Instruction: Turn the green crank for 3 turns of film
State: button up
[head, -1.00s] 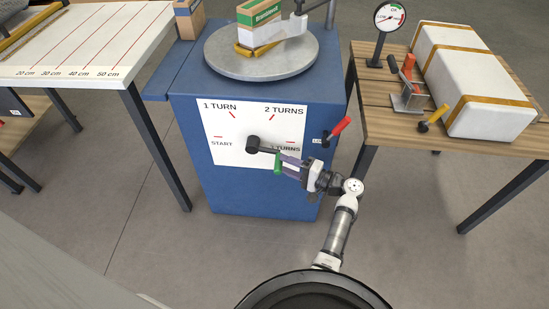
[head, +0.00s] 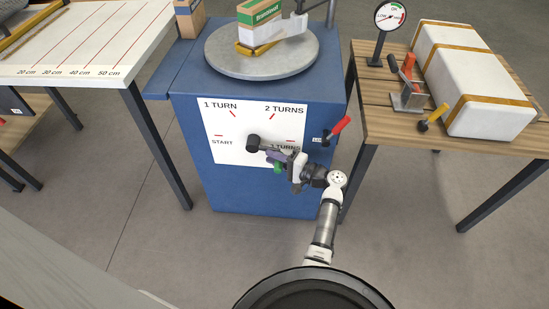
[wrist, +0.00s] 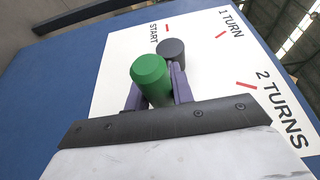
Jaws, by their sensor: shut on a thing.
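The green crank handle (head: 278,167) sits at the lower right of the dark crank hub (head: 254,142) on the front of the blue cabinet. My gripper (head: 273,158) is shut on the handle. In the wrist view the green handle (wrist: 149,72) stands between my two fingers (wrist: 156,95), with the dark hub (wrist: 172,50) just behind it. The white dial panel (head: 225,155) carries START, 1 TURN, 2 TURNS and 3 TURNS with red ticks. My gripper and the crank partly cover the 3 TURNS label.
A red-handled lever (head: 339,128) sticks out at the cabinet's right. A grey turntable (head: 225,65) on top carries a wrapped box (head: 262,28). A wooden table (head: 380,130) with a wrapped parcel stands right, a ruled white table (head: 110,40) left. Floor in front is open.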

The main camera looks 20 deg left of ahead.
jog(key=shift+r, duration=0.15)
grip_shut()
jog(key=shift+d+r, duration=0.15)
jog(key=shift+r, duration=0.5)
jog(key=o, duration=0.9)
grip_release()
jog(key=shift+f, duration=0.1)
jog(key=shift+o, duration=0.2)
jog(key=s+d+b, duration=0.1)
jog(key=d, duration=1.2)
jog(key=shift+s+d, duration=0.25)
jog(key=shift+d, duration=0.1)
